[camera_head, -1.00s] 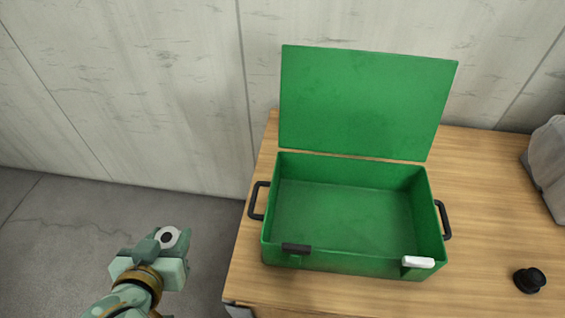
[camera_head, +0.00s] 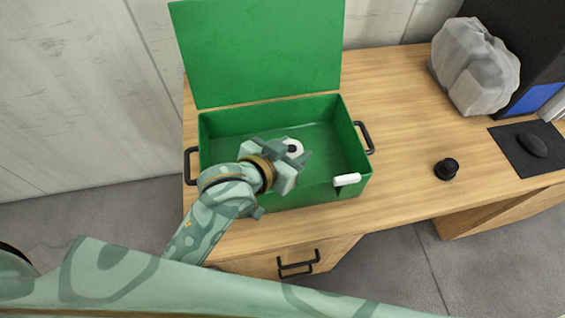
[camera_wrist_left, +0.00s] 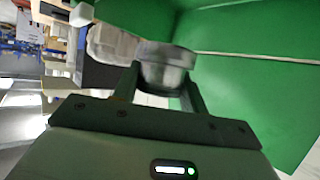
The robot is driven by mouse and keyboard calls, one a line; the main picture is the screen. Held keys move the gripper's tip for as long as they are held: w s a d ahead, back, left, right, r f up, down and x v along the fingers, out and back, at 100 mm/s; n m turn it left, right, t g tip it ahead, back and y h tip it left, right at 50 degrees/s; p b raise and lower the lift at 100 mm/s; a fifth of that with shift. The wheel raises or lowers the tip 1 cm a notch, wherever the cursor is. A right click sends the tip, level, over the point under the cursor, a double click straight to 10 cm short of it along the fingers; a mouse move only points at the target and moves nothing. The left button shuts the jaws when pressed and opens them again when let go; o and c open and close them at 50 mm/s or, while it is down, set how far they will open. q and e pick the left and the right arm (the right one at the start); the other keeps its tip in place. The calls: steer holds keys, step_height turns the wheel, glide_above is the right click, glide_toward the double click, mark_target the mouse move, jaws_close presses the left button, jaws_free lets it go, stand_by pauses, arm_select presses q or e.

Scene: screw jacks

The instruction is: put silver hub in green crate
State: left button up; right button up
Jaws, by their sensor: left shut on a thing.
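The silver hub (camera_head: 294,147) is a short ring with a dark centre hole. My left gripper (camera_head: 290,152) is shut on it and holds it over the open green crate (camera_head: 352,150) in the head view. In the left wrist view the hub (camera_wrist_left: 165,66) sits between the fingertips of the left gripper (camera_wrist_left: 162,80), slightly blurred. The crate's lid (camera_head: 258,50) stands raised at the back. My arm hides part of the crate's left and front side. I cannot tell the hub's height above the crate floor. My right gripper is not in view.
The crate stands on a wooden desk (camera_head: 400,120) with a drawer handle (camera_head: 298,264) below. A white latch (camera_head: 347,180) is on its front rim. A black knob (camera_head: 447,168), a grey lumpy bag (camera_head: 475,65) and a mouse (camera_head: 532,145) on a dark pad lie to the right.

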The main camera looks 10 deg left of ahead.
arm_select(q)
steer(key=w+d+f+m+g+h+p, duration=0.2)
steer(key=w+d+m+h, duration=0.1)
steer(key=d, duration=0.4)
steer(key=shift+w+m+g, duration=0.3)
steer(key=shift+w+m, duration=0.3)
steer(key=shift+w, duration=0.25)
steer(key=shift+h, duration=0.4)
steer(key=w+a+f, duration=0.4)
steer(key=w, duration=0.1)
steer(key=shift+w+a+f+p, duration=0.25)
steer(key=shift+a+p, duration=0.05)
steer(key=shift+a, duration=0.05)
steer(key=f+b, duration=0.1)
steer(key=f, duration=0.1)
steer(key=f+b, duration=0.1)
steer(key=f, duration=0.1)
steer(key=f+b, duration=0.1)
steer(key=f, duration=0.2)
steer(key=shift+w+a, duration=0.3)
steer(key=shift+a, duration=0.1)
steer(key=shift+f+b, duration=0.9)
steer(key=shift+f, duration=1.05)
steer(key=shift+r, duration=0.1)
steer(key=o, duration=1.4)
steer(key=shift+c, duration=0.2)
